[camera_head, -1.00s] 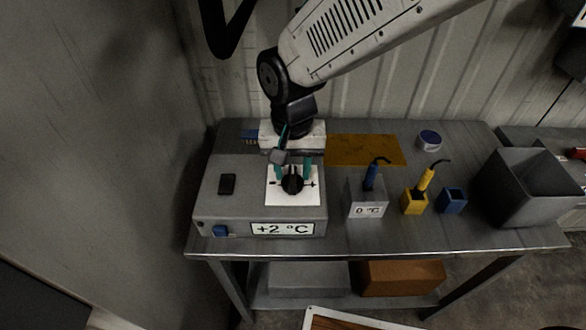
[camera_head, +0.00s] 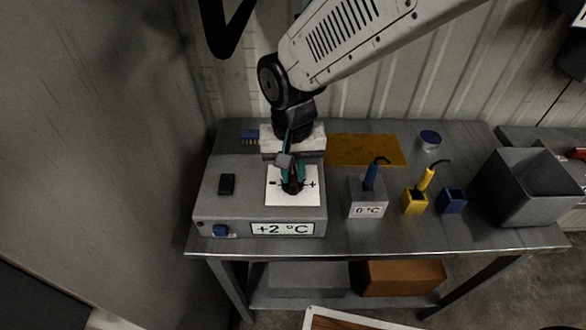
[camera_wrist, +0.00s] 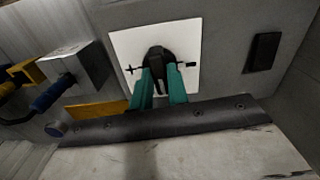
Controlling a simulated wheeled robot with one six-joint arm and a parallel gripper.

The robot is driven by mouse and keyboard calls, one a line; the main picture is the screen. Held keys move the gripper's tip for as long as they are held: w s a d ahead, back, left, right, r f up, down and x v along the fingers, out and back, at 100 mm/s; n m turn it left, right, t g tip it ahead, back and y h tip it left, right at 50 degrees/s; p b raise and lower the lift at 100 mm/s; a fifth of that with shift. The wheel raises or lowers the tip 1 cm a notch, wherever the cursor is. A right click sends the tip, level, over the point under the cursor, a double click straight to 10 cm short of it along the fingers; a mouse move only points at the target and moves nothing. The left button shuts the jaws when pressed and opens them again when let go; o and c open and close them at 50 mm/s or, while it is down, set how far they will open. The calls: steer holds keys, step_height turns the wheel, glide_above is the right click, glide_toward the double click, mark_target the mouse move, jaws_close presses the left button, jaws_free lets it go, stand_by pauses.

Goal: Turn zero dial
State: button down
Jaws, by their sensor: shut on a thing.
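The black zero dial (camera_wrist: 157,58) sits on a white plate (camera_head: 306,198) marked minus at left and plus at right. The plate is on top of a grey box (camera_head: 225,205) whose front label (camera_head: 282,229) reads "+2 °C". My gripper (camera_head: 292,186) points down over the dial with its teal fingers closed on it. In the wrist view the fingertips (camera_wrist: 161,72) are on either side of the dial's near part. The fingers hide part of the dial in the head view.
A black rectangle (camera_head: 227,184) and a blue switch (camera_head: 220,231) are on the box. Right of it stand a grey block (camera_head: 366,196) labelled "0 °C" with a blue-handled probe, a yellow holder (camera_head: 413,203), a blue cup (camera_head: 452,201) and a grey bin (camera_head: 535,190).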

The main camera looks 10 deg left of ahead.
mark_target(293, 174)
steer(key=n, duration=0.5)
steer(key=shift+n, duration=0.4)
steer(key=n, duration=0.5)
stand_by(0.4)
steer(key=c, duration=1.4)
jaws_free()
steer(key=shift+o, duration=0.2)
steer(key=shift+r, duration=0.1)
step_height(293, 174, up, 8)
steer(key=shift+f, duration=0.15)
